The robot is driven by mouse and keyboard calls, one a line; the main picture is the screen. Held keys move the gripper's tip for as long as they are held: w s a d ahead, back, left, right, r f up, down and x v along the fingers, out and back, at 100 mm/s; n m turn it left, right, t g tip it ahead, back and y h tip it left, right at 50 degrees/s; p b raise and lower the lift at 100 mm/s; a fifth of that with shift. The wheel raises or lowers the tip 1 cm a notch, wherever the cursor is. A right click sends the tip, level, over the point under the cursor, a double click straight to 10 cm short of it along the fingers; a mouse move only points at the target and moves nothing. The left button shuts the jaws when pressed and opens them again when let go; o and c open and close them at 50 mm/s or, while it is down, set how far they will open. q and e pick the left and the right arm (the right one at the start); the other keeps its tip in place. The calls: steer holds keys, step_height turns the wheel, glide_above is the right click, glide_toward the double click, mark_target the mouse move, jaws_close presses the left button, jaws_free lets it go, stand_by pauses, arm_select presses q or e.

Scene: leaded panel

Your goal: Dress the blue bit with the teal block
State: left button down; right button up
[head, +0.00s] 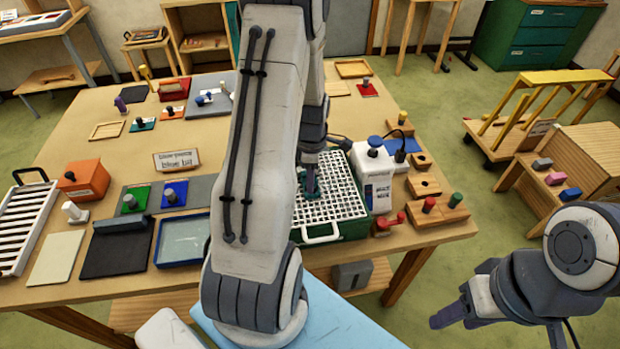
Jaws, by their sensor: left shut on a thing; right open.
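My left gripper (312,190) is low over the white grid of a grinder-like green tray (350,226). It is shut on a small dark teal thing, apparently the teal block (302,178), mostly hidden by the fingers. I cannot tell whether it touches the grid. Just right of the grid is a white housing (380,181) with a blue knob (375,142) on top, perhaps the blue bit. A small sign (176,160) reading "blue bit" stands mid-table. My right gripper (440,319) is open and empty, off the table's right front.
Red-knobbed (429,204) and green-knobbed (455,200) pieces sit in wooden holders at the table's right edge. Green (133,201) and blue (177,198) plates with knobs, a blue-rimmed tray (182,262) and a white rack (22,225) lie left. My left arm hides the table's middle.

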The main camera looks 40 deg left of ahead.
arm_select(q)
steer(key=shift+w, duration=0.25)
steer(key=shift+w+d, duration=0.3)
steer(key=shift+d, duration=0.1)
steer(key=shift+s+a, duration=0.2)
steer(key=shift+s, duration=0.05)
steer(key=shift+s+a, duration=0.25)
steer(key=shift+s+a, duration=0.15)
stand_by(0.6)
steer(key=shift+s+a, duration=0.25)
steer(key=shift+s, duration=0.05)
steer(key=shift+s, duration=0.1)
steer(key=shift+d, duration=0.1)
stand_by(0.4)
